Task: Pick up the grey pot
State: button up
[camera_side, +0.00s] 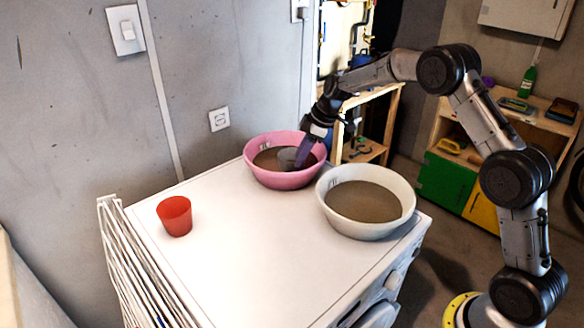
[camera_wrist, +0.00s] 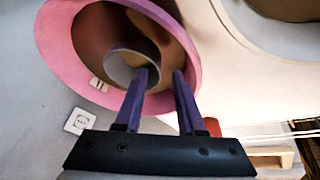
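The grey pot (camera_side: 287,155) is small and sits inside the pink basin (camera_side: 262,176) on the white machine top. In the wrist view the pot (camera_wrist: 118,66) shows its round mouth, within the pink basin (camera_wrist: 50,38). My gripper (camera_side: 302,154) reaches down into the basin at the pot's right side. In the wrist view my gripper (camera_wrist: 161,74) has its two purple fingers apart with a gap between them. The left fingertip overlaps the pot's rim and the right fingertip is outside it. I cannot tell whether either finger touches the pot.
A white basin (camera_side: 366,229) stands right beside the pink one. A red cup (camera_side: 175,216) stands on the left of the machine top (camera_side: 240,262). A drying rack (camera_side: 140,265) is at the left edge. The front middle of the top is clear.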

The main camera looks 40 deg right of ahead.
aim_at(292, 165)
jog(key=x, duration=0.4)
jog(key=shift+w+a, duration=0.15)
jog(key=shift+w, duration=0.15)
grip_shut()
